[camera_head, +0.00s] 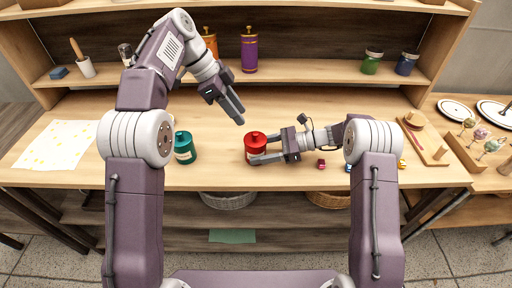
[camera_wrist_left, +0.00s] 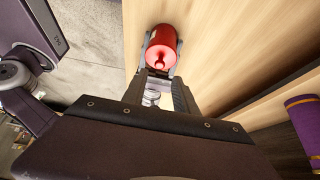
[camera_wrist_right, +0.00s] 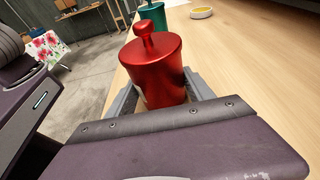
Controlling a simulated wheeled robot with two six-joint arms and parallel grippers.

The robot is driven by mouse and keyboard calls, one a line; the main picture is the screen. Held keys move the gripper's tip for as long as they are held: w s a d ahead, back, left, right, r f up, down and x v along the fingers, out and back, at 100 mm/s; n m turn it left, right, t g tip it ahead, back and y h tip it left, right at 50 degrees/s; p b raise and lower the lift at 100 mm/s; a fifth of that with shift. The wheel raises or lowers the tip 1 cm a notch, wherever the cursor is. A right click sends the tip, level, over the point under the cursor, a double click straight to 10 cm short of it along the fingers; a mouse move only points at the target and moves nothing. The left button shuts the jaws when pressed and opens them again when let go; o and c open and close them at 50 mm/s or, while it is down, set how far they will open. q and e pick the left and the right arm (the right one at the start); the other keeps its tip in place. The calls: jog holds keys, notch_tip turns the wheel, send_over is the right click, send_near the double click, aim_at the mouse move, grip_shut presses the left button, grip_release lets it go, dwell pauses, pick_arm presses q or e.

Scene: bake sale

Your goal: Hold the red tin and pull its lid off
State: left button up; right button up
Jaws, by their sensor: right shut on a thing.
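The red tin (camera_head: 256,150) stands upright near the front edge of the table, its knobbed lid on top. My right gripper (camera_head: 258,158) is shut around the tin's body from the right. The right wrist view shows the tin (camera_wrist_right: 157,80) between its fingers, with the lid seated and its round knob (camera_wrist_right: 145,28) up. My left gripper (camera_head: 241,122) is above and behind the tin, pointing down toward it, empty, fingers apart. In the left wrist view the tin (camera_wrist_left: 160,52) lies beyond its fingers, apart from them. The tin's lower part is partly hidden by my right fingers.
A teal tin (camera_head: 185,148) stands left of the red one. A patterned cloth (camera_head: 55,145) lies at far left. Small toy-like items (camera_head: 321,163) are near my right arm. The shelf behind holds a purple bottle (camera_head: 249,50) and jars. The table centre behind the tin is clear.

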aim_at(254, 133)
pick_arm(q)
jog(key=x, duration=0.8)
jog(key=shift+d+f, duration=0.1)
jog(key=shift+f, duration=0.1)
grip_shut()
jog(key=shift+r, duration=0.1)
jog(key=shift+r, duration=3)
pick_arm(e)
jog(key=o, duration=1.1)
jog(key=shift+c, duration=0.2)
jog(key=shift+d, duration=0.1)
